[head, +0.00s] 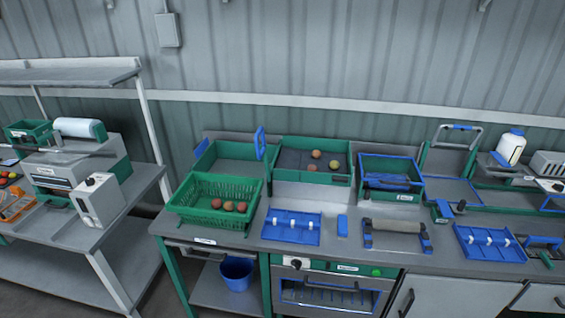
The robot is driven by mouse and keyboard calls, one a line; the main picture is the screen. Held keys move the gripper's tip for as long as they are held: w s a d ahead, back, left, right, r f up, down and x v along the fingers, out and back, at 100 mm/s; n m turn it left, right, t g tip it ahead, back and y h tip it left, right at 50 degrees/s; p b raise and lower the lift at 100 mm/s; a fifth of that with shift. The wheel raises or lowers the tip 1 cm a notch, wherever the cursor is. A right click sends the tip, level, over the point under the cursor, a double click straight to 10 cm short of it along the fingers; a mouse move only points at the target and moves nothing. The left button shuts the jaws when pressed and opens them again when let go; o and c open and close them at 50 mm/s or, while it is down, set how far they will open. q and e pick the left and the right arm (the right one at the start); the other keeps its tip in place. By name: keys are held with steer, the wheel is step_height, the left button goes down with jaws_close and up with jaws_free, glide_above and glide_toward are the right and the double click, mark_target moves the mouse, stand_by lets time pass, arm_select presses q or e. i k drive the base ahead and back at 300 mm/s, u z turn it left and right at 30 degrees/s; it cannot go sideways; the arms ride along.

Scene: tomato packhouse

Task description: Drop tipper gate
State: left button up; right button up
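No part reads clearly as the tipper gate, and I cannot tell which one it is. An upright metal frame (437,134) with a blue grip stands at the back right, over a blue-edged grey panel (453,190). A blue upright loop handle (260,143) stands at the right side of an empty green-sided tray (232,151) at the back left. Beside it, a green-walled bin (343,181) holds a few tomatoes on a dark surface. Neither of my grippers is in view.
A green crate (190,208) with a few tomatoes sits at the bench's front left. Two blue pegged trays (275,236) (470,248), a roller (395,226) and a blue bin (392,161) occupy the bench (345,253). A white jug (510,148) stands far right.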

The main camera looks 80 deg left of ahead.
mark_target(317, 178)
steer(key=u, duration=2.5)
